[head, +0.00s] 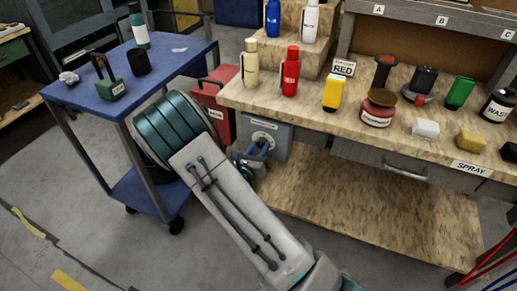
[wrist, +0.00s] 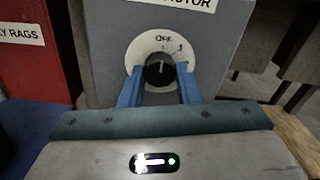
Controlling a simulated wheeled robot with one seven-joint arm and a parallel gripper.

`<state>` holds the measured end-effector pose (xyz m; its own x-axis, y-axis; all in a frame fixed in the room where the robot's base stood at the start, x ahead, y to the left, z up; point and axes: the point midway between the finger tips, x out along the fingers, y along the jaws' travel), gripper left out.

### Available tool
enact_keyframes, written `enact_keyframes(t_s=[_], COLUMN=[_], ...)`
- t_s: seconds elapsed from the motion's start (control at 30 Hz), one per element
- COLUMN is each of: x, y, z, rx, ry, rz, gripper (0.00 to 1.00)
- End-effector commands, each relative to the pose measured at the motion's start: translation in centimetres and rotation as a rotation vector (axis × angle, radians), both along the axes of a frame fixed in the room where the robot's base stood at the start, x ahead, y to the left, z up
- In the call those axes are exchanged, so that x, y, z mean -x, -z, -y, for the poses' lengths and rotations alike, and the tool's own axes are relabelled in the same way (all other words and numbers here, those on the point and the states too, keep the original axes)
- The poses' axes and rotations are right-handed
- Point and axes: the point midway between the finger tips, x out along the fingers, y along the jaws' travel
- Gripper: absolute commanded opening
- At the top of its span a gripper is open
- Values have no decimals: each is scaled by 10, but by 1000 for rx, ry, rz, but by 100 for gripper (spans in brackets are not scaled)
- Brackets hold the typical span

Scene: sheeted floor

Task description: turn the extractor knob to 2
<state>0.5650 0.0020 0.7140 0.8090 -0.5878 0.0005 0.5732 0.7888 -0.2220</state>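The extractor box (head: 281,143) is a grey box under the left end of the workbench; it also shows in the wrist view (wrist: 225,50), its label cut off at the top. The round black knob (wrist: 160,70) sits on a white dial (wrist: 137,52) marked OFF at the top, with small marks to the right. Its pale pointer line points about up, towards OFF. My gripper (wrist: 160,82) has its blue fingers apart, one either side of the knob's lower part. Contact with the knob cannot be made out. In the head view my arm partly hides the box.
A red rags bin (head: 218,100) stands left of the box, also in the wrist view (wrist: 35,60). A blue cart (head: 100,92) is further left. The workbench top (head: 235,94) above carries bottles and small items; a lower shelf (head: 350,200) extends right.

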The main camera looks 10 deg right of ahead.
Motion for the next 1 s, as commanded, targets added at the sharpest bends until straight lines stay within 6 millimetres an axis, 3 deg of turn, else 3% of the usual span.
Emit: enact_keyframes(t_s=[0.47, 1.0], x=[0, 0], y=[2, 5], z=[0, -1], rx=[-77, -460], ry=[1, 0], rz=[55, 334], gripper=[7, 7])
